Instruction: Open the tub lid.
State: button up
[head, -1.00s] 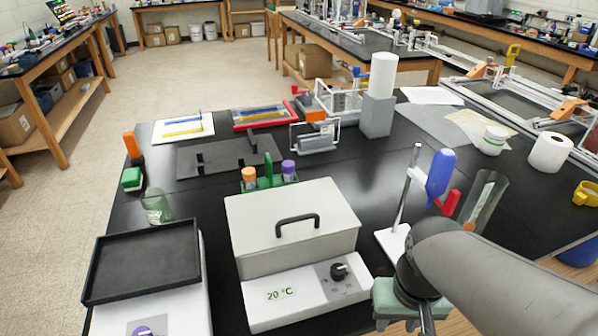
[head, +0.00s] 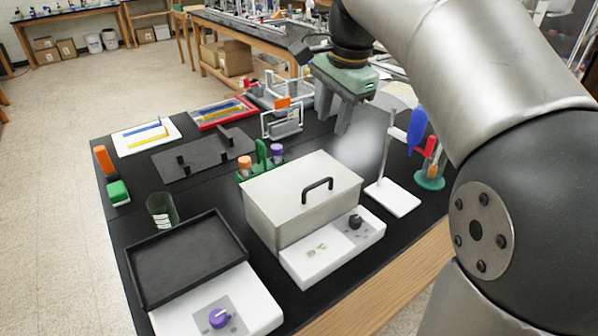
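The tub (head: 285,228) is a metal box on a white base with a black knob and a small display. Its pale lid (head: 285,190) lies flat and closed on top, with a black arched handle (head: 317,185) near its right side. My gripper (head: 333,118) hangs from my arm beyond the lid, up and to the right in the picture. Its two grey fingers point down and are apart with nothing seen between them. It is clear of the handle. The area behind my gripper and arm is partly hidden.
A white stand (head: 393,198) with a rod and blue item is right of the tub. A tube rack (head: 262,160) stands close behind it. A black tray (head: 187,258) on a white device and a glass beaker (head: 162,210) are left. Floor is open left of the bench.

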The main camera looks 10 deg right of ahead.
aim_at(318, 183)
jog(key=w+f, duration=0.1)
jog(key=f, duration=0.4)
jog(key=w+f, duration=0.1)
jog(key=f, duration=0.5)
jog(key=w+a+f, duration=0.1)
jog(key=f, duration=0.4)
jog(key=shift+w+f, duration=0.1)
jog(key=shift+f, duration=0.25)
grip_shut()
